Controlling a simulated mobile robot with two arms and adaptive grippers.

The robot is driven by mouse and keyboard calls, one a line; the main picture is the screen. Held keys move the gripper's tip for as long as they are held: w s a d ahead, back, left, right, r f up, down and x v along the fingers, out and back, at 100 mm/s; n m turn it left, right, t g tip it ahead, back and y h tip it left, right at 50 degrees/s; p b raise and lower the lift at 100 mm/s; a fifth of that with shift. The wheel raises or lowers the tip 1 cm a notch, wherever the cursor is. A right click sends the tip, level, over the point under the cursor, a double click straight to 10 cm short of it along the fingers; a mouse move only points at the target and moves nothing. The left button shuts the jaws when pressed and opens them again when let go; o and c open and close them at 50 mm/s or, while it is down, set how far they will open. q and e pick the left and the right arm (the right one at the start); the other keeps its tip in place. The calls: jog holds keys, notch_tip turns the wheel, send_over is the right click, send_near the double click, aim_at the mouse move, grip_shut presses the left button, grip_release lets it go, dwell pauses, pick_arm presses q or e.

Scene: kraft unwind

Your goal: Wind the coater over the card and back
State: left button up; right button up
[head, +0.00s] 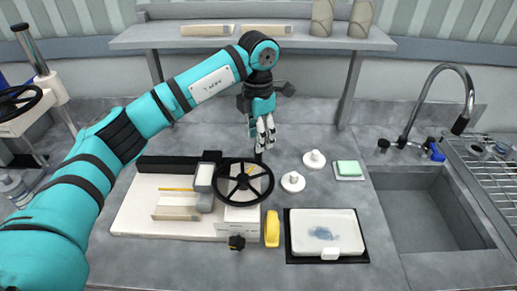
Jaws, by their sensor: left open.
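The coater (130,218) is a white bench unit on the grey counter. A black spoked handwheel (243,199) lies on the right end of it. A grey and white block (204,181) stands just left of the wheel. A pale card (176,206) lies on the bed left of the block, with a thin yellow strip behind it. My left gripper (265,140) points down above the far edge of the wheel, its fingers apart and empty. I cannot tell whether the tips touch the rim. My right gripper is out of view.
A yellow object (272,229) and a black-edged white tray (327,256) lie right of the coater. Two white knobbed discs (293,182) and a green sponge (348,169) sit behind the tray. A sink (425,218) with a tap is at the right. A shelf (200,41) spans the back.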

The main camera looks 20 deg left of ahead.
aim_at(258, 161)
pick_arm(q)
notch_tip(258, 161, down, 6)
jog(key=shift+f+p, duration=0.1)
jog(key=shift+p, duration=0.55)
jog(key=shift+c, duration=0.3)
grip_shut()
